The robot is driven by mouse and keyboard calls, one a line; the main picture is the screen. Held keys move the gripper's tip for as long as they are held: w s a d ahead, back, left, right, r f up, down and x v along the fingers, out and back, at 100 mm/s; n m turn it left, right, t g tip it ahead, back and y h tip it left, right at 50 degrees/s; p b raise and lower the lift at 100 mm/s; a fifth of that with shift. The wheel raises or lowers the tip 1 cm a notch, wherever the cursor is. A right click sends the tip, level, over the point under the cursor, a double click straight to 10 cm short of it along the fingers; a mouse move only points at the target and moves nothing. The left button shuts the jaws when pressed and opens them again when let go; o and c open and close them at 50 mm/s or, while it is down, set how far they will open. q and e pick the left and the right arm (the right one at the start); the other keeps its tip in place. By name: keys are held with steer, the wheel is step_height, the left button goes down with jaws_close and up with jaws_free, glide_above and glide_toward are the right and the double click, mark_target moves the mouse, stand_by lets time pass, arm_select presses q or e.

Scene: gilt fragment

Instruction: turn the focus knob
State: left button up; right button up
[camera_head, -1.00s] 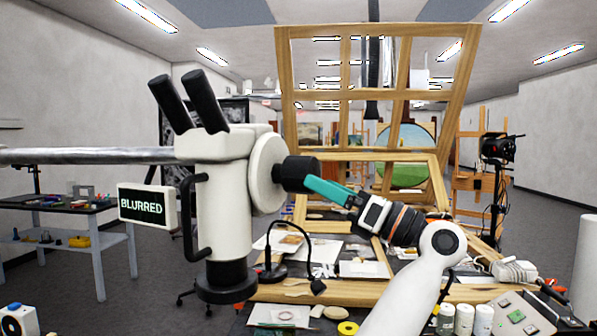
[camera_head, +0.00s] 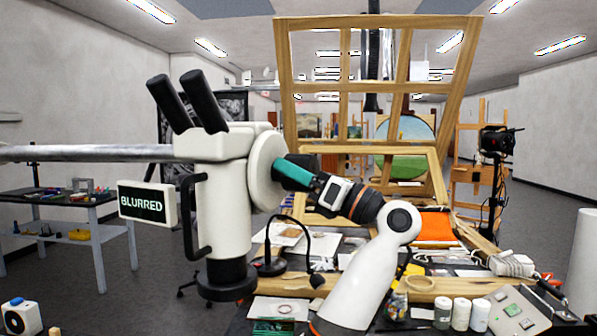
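A white stereo microscope (camera_head: 223,215) with two black eyepieces hangs from a grey metal boom (camera_head: 85,153). On its right side is a pale round disc with the black focus knob (camera_head: 308,161), now mostly covered. A small screen (camera_head: 147,204) on the microscope's left reads "BLURRED".
A tall wooden frame (camera_head: 285,75) stands behind the bench. An orange cloth (camera_head: 437,228) lies to the right. A side table (camera_head: 90,225) stands far left.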

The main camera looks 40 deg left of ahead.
arm_select(q)
steer(key=shift+m, duration=0.5)
steer(key=shift+c, duration=0.4)
steer(key=shift+m+t+p, duration=0.3)
steer(key=shift+m+t, duration=0.7)
steer(key=shift+m, duration=0.2)
steer(key=shift+w+m+t+h+p, duration=0.15)
steer(key=shift+m+t+p, duration=0.3)
steer(key=shift+m, duration=0.7)
steer(key=shift+s+m+t+h+p, duration=0.1)
steer(key=shift+m+t+h+p, duration=0.25)
steer(key=shift+m, duration=0.8)
steer(key=shift+t, duration=0.3)
steer(key=o, duration=1)
